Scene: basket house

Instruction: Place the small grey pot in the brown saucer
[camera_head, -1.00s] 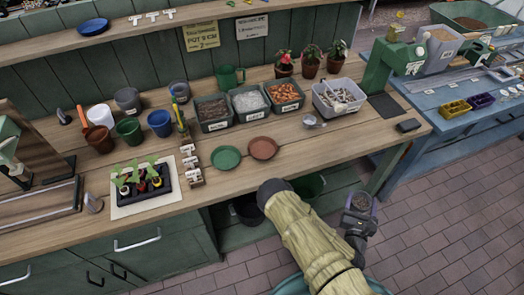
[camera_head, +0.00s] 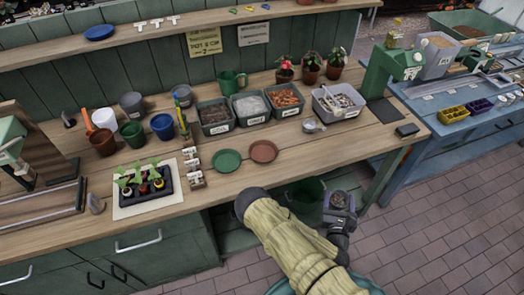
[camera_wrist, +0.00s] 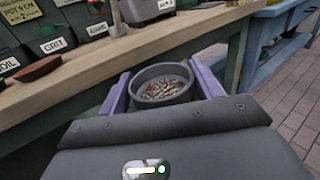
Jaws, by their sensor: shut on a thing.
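My gripper (camera_head: 340,200) is shut on the small grey pot (camera_wrist: 162,87), which is upright with brown and pale bits inside. In the wrist view the purple fingers sit on either side of the pot. In the head view the pot (camera_head: 339,201) is held in front of the bench's front edge, right of the saucers. The brown saucer (camera_head: 263,151) lies flat on the bench near its front edge, with nothing in it. It also shows in part in the wrist view (camera_wrist: 38,69), at the left and apart from the pot.
A green saucer (camera_head: 227,160) lies left of the brown one. Bare bench lies right of the brown saucer.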

